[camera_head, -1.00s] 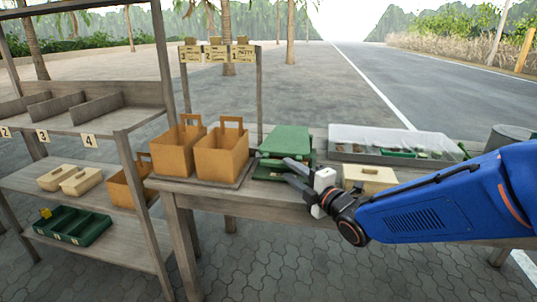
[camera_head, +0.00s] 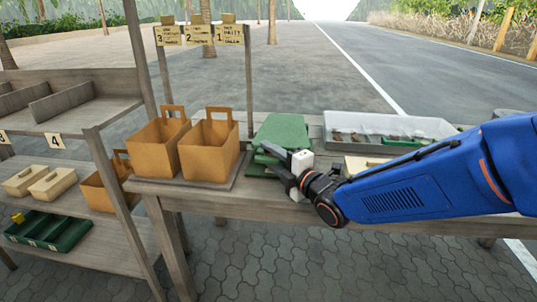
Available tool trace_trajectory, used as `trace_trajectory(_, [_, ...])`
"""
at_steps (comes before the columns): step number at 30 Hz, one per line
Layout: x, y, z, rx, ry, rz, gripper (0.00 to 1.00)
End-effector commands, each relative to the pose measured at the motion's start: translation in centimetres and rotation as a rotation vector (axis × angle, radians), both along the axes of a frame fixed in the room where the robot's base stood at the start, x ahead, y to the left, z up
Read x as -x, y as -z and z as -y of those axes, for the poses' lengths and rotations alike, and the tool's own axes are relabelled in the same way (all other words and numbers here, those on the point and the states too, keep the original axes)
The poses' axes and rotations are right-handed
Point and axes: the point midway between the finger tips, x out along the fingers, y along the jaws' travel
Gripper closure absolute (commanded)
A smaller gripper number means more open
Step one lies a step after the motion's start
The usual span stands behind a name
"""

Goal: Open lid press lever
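A green hinged device (camera_head: 281,132), which looks like the lid press, sits on the wooden table right of the orange-brown carriers. Its upper plate slopes, and its front lower part is partly covered by my gripper. I cannot make out a separate lever. My gripper (camera_head: 262,156) reaches in from the right at the front of the device. Its two dark fingers are spread apart and point left, at or just in front of the device's front edge. I see nothing between them; contact with the device cannot be told.
Two orange-brown carriers (camera_head: 210,150) stand on a tray just left of the device. A clear-walled bin (camera_head: 440,130) with small items is behind my arm. A wooden shelf (camera_head: 70,120) stands at the left. A signpost rack (camera_head: 200,35) rises behind the carriers.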

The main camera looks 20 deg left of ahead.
Motion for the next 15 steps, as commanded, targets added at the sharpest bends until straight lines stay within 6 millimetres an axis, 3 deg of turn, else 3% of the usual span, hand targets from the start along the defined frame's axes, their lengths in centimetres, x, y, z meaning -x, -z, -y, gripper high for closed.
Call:
trace_trajectory(2, [0.0,0.0,0.0,0.0,0.0,0.0,0.74])
trace_trajectory(5, [0.0,0.0,0.0,0.0,0.0,0.0,0.97])
trace_trajectory(6, [-0.01,0.0,0.01,0.0,0.0,0.0,1.0])
trace_trajectory(15, [-0.02,-0.39,0.0,0.001,0.0,-0.011,1.0])
